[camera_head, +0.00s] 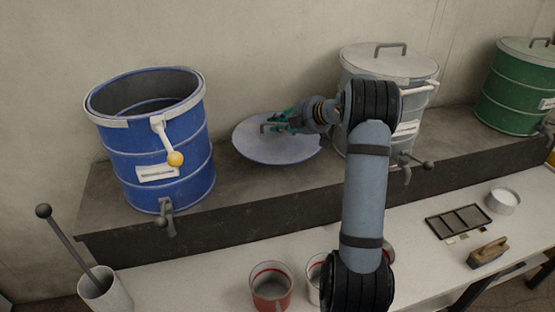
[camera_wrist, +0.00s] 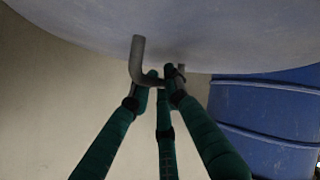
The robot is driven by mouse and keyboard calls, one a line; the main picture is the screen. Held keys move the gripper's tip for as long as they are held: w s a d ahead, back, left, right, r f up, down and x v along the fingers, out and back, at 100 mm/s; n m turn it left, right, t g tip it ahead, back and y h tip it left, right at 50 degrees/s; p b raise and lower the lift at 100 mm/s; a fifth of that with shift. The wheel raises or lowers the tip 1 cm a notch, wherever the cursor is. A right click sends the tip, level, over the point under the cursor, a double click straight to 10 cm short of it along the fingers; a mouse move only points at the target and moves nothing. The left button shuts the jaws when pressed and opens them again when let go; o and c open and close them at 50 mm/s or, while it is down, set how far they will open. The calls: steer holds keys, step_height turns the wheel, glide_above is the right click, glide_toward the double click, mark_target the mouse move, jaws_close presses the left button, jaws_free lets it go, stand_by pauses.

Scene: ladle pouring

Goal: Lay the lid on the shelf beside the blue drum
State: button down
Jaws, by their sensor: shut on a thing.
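The blue drum (camera_head: 155,140) stands at the left end of the shelf (camera_head: 140,235) with its top open. The lid (camera_head: 262,152) is a round pale disc with a blue rim, just right of the drum and over the shelf. I cannot tell whether it touches the shelf. My gripper (camera_head: 272,122) is shut on the lid's bent grey handle, which shows in the wrist view (camera_wrist: 138,65). In the wrist view the lid (camera_wrist: 230,35) spans the top and the blue drum (camera_wrist: 265,115) is at the right.
A grey drum (camera_head: 375,65) with its lid on stands right of the held lid, partly behind my arm. A green drum (camera_head: 515,88) is further right. The lower white bench (camera_head: 420,265) holds cups (camera_head: 270,285), a tray (camera_head: 459,220) and a brush (camera_head: 487,252).

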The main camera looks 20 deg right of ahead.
mark_target(295, 143)
step_height(295, 143, down, 9)
steer(key=shift+r+b, duration=0.2)
steer(key=shift+b, duration=1.05)
steer(key=c, duration=1.7)
jaws_free()
steer(key=p+v, duration=0.1)
steer(key=v, duration=1.1)
